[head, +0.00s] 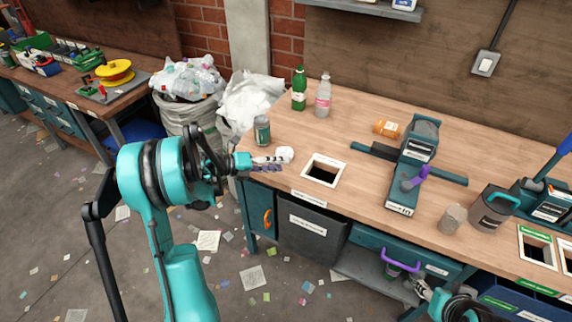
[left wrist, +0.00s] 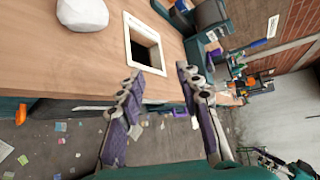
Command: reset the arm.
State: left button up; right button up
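My left arm comes in from the left in the head view. My left gripper (head: 272,164) is at the front left edge of the workbench (head: 340,140), beside a white crumpled lump (head: 286,152). In the left wrist view the two fingers of the left gripper (left wrist: 158,80) stand apart with nothing between them. The white lump (left wrist: 82,13) lies on the wood at the top left, apart from the fingers. My right gripper (head: 416,286) is low at the bottom right, in front of the bench. It is too small to read its fingers.
A white-framed square hole (head: 339,161) is in the bench top, right of the left gripper. A green can (head: 262,131), green bottle (head: 299,90) and clear bottle (head: 323,97) stand behind. A teal scanner-like device (head: 405,178), grey can (head: 452,218) and dark mug (head: 490,209) are further right.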

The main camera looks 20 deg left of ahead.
dwell(0.7)
pick_arm(q)
jog(key=w+d+r+n+t+y, duration=0.15)
jog(key=r+n+t+y, duration=0.45)
jog(key=r, duration=0.7)
jog(key=w+d+r+n+t+y, duration=0.15)
jog(key=r+n+t, duration=0.4)
jog(key=r, duration=0.75)
jog(key=s+f+n+g+y, duration=0.65)
jog(key=s+n, duration=0.35)
jog(key=n, duration=0.6)
jog(key=s+d+f+n+g+h, duration=0.1)
jog(key=s+d+f+g+h, duration=0.1)
jog(key=s+d+f+g, duration=0.2)
jog(key=s+d+f+n+g+h, duration=0.2)
jog(key=s+d+f+g, duration=0.2)
jog(key=s+d+f, duration=0.4)
jog(key=s+f, duration=0.2)
jog(key=s, duration=0.3)
jog(key=shift+f, duration=0.4)
jog(key=shift+d, duration=0.1)
